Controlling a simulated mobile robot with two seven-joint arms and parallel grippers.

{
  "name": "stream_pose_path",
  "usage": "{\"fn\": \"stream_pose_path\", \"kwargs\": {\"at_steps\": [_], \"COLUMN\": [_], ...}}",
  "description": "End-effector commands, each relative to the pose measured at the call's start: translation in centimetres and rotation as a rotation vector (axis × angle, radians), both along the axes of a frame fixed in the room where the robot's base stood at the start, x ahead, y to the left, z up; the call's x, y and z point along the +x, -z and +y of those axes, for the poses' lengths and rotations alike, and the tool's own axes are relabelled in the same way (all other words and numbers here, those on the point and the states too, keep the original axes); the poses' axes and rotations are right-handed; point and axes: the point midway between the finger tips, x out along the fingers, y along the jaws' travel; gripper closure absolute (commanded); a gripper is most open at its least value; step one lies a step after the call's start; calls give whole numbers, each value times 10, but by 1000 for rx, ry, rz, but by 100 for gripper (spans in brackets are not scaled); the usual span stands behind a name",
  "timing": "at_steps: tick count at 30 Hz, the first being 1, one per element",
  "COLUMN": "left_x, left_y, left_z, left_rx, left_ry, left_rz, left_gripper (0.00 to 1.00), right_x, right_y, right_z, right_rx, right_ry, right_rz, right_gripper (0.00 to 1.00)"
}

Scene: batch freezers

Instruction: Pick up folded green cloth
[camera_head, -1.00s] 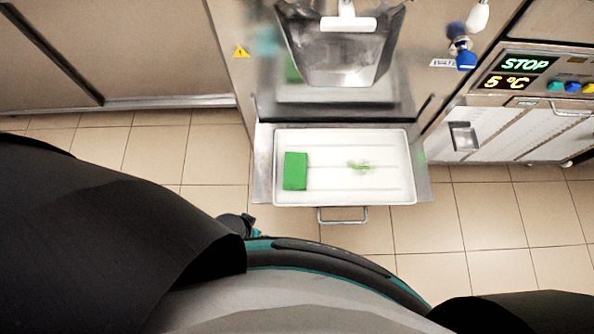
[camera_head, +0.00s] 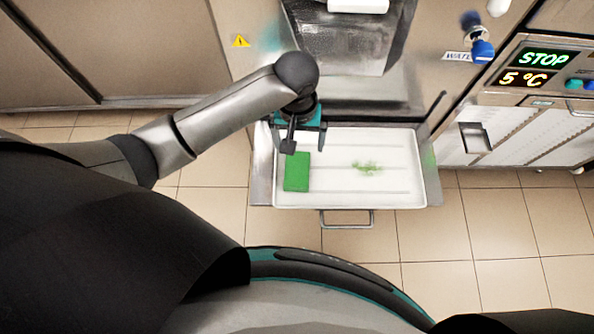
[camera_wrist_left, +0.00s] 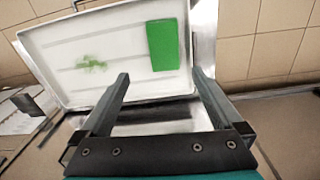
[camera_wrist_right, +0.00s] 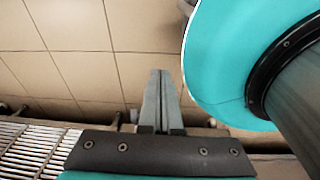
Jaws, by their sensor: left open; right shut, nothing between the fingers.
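The folded green cloth (camera_head: 297,174) lies flat at the left end of a white tray (camera_head: 380,199). In the left wrist view the cloth (camera_wrist_left: 163,45) lies ahead of the fingertips, nearer the right finger. My left gripper (camera_head: 303,145) is open and empty, above the tray's left back part and just behind the cloth. It also shows in the left wrist view (camera_wrist_left: 160,78), with its fingers spread apart. My right gripper (camera_wrist_right: 161,72) is shut with nothing between its fingers, away from the tray, over the floor. It is not in the head view.
A green smear (camera_head: 367,168) marks the middle of the tray. The tray has a handle (camera_head: 346,226) at its front. The freezer front with a steel chute (camera_head: 345,45) rises behind it. A control panel (camera_head: 545,68) is at the right. Tiled floor lies in front.

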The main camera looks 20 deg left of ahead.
Motion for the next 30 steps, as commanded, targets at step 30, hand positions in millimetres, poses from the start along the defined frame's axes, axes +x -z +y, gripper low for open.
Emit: {"fn": "stream_pose_path", "kwargs": {"at_steps": [30], "left_x": [1], "left_y": [95], "left_z": [4], "left_rx": [25], "left_ry": [-20], "left_rz": [13], "left_gripper": [0], "right_x": [63], "right_y": [33], "right_z": [-14], "right_rx": [-22], "right_ry": [9], "right_rz": [-71], "right_gripper": [100]}}
